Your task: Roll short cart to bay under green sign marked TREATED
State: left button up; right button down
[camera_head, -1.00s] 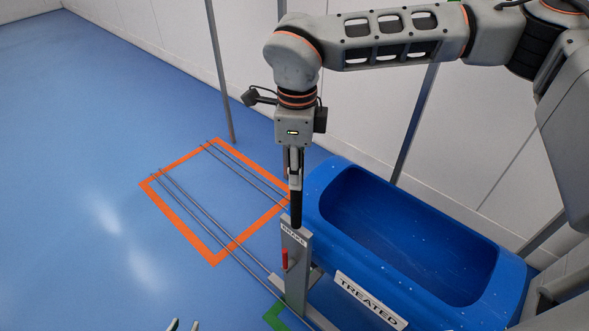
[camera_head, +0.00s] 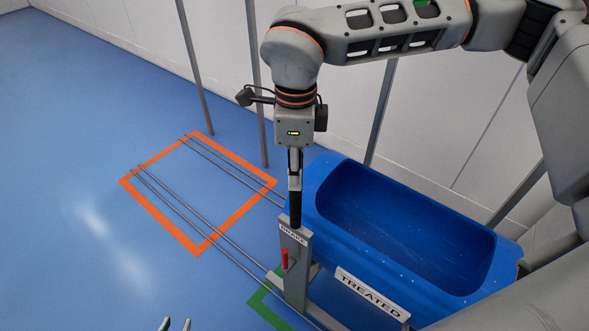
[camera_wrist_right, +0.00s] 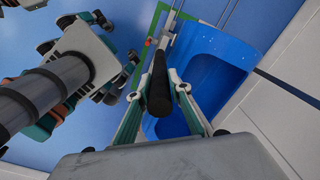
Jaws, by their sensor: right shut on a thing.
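The cart's blue tub (camera_head: 335,176) stands at the middle right of the head view, with a white TREATED plate (camera_head: 372,293) on its near side. A grey post (camera_head: 296,262) marked BRAKE, with a red lever (camera_head: 285,258), rises at its left end. My right gripper (camera_head: 295,172) is shut on the upright black handle (camera_head: 296,210) above this post. The handle also shows between the fingers in the wrist view (camera_wrist_right: 159,85). My left gripper (camera_head: 175,325) shows only two separated fingertips at the bottom edge. A green floor outline (camera_head: 266,309) shows beside the post, mostly hidden by the cart.
An orange floor outline (camera_head: 154,210) lies empty to the left, crossed by thin metal rails (camera_head: 190,205). Grey uprights (camera_head: 195,75) stand near the white wall behind. Blue floor at left is clear. A scrap of green shows through my right arm's openings; its source is hidden.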

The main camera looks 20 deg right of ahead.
jog(key=c, duration=1.8)
grip_release()
jog(key=shift+c, duration=0.2)
jog(key=shift+r, duration=0.1)
notch_tip(320, 180, up, 12)
jog(key=shift+f, duration=0.1)
